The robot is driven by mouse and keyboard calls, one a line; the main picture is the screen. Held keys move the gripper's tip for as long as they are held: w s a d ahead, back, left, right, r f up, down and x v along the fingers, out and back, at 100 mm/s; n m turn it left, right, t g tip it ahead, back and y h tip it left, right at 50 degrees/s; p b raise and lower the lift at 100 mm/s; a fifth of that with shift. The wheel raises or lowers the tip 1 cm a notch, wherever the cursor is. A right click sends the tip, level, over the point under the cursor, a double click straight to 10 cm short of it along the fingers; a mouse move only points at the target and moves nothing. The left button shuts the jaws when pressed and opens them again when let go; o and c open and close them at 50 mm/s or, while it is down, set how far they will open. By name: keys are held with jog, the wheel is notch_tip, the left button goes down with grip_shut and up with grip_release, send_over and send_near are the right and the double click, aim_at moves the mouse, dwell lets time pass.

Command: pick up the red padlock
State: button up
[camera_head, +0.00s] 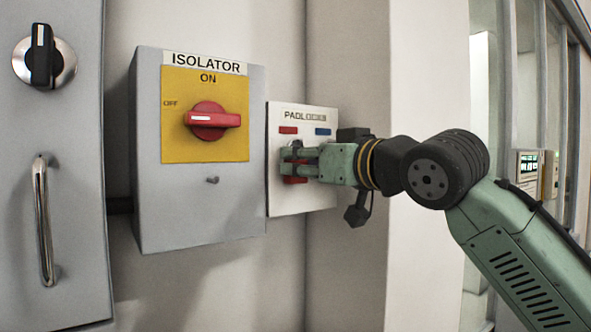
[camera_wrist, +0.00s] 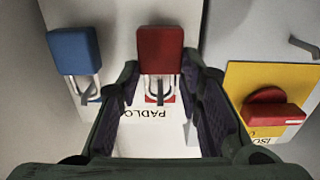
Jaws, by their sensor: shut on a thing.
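The red padlock (camera_wrist: 160,48) hangs at the padlock board (camera_head: 300,118), its body and shackle between my two fingers in the wrist view. My gripper (camera_head: 292,163) is at the board and shut on it; the wrist view shows the fingertips (camera_wrist: 160,76) on either side of the padlock. In the head view only small red parts of the padlock (camera_head: 295,180) show around the fingers. The shackle's hook is partly hidden, so I cannot tell how it sits there.
A blue padlock (camera_wrist: 74,50) hangs close beside the red one in the wrist view. The grey isolator box (camera_head: 200,215) with a red rotary switch (camera_head: 212,121) stands left of the board. A cabinet with a metal handle (camera_head: 43,220) is at the far left.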

jog(key=r+b+v, duration=0.3)
jog(key=v, duration=1.5)
dwell(0.4)
jog(key=v, duration=0.7)
jog(key=shift+p, duration=0.35)
dwell(0.4)
jog(key=shift+a+f, duration=0.1)
jog(key=shift+a, duration=0.05)
dwell(0.9)
